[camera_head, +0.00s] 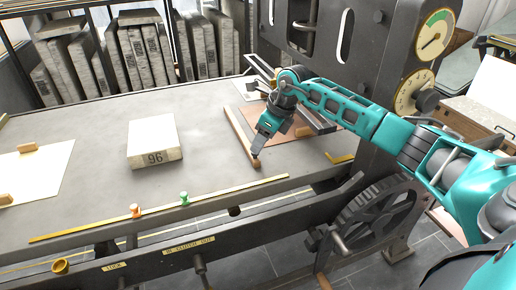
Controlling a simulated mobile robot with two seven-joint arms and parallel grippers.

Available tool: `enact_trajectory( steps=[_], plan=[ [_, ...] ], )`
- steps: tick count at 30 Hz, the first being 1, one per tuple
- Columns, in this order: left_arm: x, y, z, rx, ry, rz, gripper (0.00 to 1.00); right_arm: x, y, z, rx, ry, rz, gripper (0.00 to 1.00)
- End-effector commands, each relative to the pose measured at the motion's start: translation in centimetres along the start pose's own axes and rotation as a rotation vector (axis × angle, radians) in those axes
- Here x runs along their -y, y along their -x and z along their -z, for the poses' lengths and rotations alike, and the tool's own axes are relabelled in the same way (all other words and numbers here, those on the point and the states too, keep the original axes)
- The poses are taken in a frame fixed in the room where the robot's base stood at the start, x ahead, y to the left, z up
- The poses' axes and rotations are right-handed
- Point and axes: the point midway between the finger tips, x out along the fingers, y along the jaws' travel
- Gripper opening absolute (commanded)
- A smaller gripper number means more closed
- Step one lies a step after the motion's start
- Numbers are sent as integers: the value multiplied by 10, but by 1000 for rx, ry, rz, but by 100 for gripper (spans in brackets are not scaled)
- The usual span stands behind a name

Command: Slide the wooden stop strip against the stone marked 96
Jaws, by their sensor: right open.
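The stone marked 96 (150,134) is a pale block lying flat on the grey press bed, its number on the front face. The wooden stop strip (236,127) lies on the bed to the right of the stone, slanting from back left to front right. A clear gap of bare bed separates the two. My right gripper (257,154) points down at the front end of the strip, close to it or touching; I cannot tell which. It is open, and its fingers look narrow from here. My left gripper is not in view.
The bed (90,140) is bare around the stone. A brass rule (165,207) with an orange knob (136,210) and a green knob (184,198) runs along the front edge. White paper (40,170) with wooden blocks lies at left. Several stones stand behind; a gear wheel (375,215) is at right.

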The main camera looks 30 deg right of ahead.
Motion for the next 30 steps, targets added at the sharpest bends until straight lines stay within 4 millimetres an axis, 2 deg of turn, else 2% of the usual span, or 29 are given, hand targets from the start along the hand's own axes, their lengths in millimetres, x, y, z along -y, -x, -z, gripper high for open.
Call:
enact_trajectory(
  steps=[1,6,18,30],
  plan=[
    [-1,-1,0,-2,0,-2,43,-1,-10,0,-1,0,-2,50],
    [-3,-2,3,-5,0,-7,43,0,-28,0,0,0,0,50],
    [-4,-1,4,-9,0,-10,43,0,-34,0,0,1,0,49],
    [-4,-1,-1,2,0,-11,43,0,-34,0,0,1,1,11]
  ],
)
